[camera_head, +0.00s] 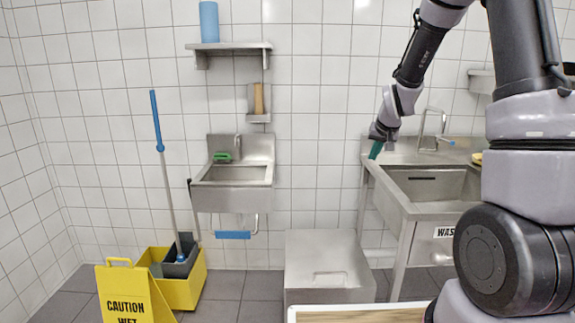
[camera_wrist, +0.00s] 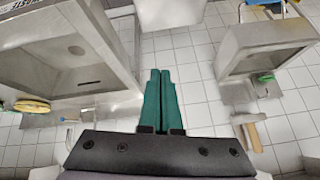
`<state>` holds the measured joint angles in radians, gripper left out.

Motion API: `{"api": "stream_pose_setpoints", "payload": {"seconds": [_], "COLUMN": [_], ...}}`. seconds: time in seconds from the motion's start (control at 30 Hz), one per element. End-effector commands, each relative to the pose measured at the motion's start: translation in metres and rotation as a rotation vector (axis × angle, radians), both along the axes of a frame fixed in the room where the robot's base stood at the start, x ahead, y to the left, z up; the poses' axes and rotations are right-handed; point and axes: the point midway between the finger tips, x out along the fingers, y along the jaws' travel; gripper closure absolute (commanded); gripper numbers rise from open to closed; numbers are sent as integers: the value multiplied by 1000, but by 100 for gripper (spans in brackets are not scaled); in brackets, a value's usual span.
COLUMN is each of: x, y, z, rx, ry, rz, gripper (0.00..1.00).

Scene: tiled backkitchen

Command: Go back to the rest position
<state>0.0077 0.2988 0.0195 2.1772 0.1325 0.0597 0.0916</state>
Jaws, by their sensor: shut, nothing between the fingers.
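My gripper (camera_head: 376,149) shows in the head view at the end of my arm, in front of the tiled wall by the left end of the large steel sink (camera_head: 433,211). Its green fingers (camera_wrist: 159,98) point away from the wrist in the wrist view. They lie side by side, shut, with nothing between them. The fingers touch nothing that I can see.
A small wall sink (camera_head: 233,198) hangs left of my gripper, with a shelf (camera_head: 229,46) above. A steel box (camera_head: 328,267) stands on the floor. A yellow mop bucket (camera_head: 188,291) and caution sign (camera_head: 130,294) stand at the lower left. Tiled wall lies behind.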

Motion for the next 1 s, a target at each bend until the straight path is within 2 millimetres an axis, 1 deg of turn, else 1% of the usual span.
{"api": "stream_pose_setpoints", "payload": {"seconds": [0.03,0.07,0.1,0.17,0.2,0.27,0.3,0.37,0.4,0.47,0.5,0.57,0.6,0.7,0.8,0.9,1.0], "x": [-15,-24,-37,-57,-72,-95,-110,-134,-151,-176,-193,-218,-235,-270,-296,-311,-318], "y": [1,2,3,4,5,7,8,10,12,14,16,18,20,23,26,28,29], "z": [28,41,57,79,94,113,125,141,151,164,171,181,185,193,195,196,196], "rx": [10,16,27,42,50,66,77,92,102,120,131,147,157,183,201,212,217], "ry": [-11,-10,-9,-8,-8,-6,-7,-5,-5,-4,-3,-3,-1,1,5,8,10], "rz": [-4,-8,-13,-20,-23,-28,-32,-35,-38,-42,-43,-44,-46,-47,-48,-47,-47], "gripper": [100,100,100,100,100,100,100,100,100,100,100,100,100,100,100,100,100]}}
